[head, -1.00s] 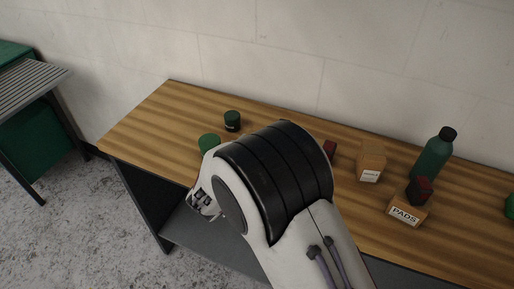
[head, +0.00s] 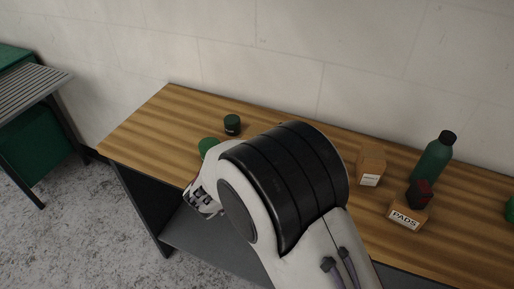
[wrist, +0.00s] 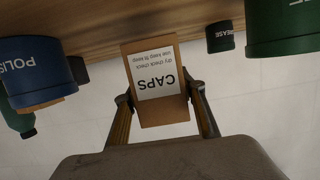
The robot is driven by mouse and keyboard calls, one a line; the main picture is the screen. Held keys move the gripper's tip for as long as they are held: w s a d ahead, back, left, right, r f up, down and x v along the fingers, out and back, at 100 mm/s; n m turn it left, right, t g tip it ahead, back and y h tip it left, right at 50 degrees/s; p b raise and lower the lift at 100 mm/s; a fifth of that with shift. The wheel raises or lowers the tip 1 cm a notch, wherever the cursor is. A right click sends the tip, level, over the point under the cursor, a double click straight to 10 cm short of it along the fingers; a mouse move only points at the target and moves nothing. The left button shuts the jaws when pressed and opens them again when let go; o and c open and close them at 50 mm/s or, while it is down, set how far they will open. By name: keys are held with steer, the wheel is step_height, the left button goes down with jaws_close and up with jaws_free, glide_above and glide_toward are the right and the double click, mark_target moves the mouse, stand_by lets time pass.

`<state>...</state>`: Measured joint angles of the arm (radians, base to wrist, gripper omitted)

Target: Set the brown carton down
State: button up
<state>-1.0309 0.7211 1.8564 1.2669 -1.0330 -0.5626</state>
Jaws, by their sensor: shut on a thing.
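The brown carton (wrist: 166,113), with a white label reading CAPS, shows in the middle of the wrist view. The label reads upside down there. My gripper (wrist: 161,93) is shut on it, one finger on each side. The wooden tabletop (wrist: 135,25) lies behind the carton's far end in this view. I cannot tell whether the carton touches it. In the head view my arm hides the gripper and the held carton; the tabletop (head: 160,120) is seen around the arm.
In the wrist view, a blue POLISH tin (wrist: 35,70) is left, and a dark GREASE tin (wrist: 221,37) and green tin (wrist: 280,25) right. In the head view, another carton (head: 371,163), a PADS box (head: 406,217) and a green bottle (head: 433,160) stand right. The front-left tabletop is clear.

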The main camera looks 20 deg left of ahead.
mark_target(257, 133)
steer(key=shift+r, duration=3.7)
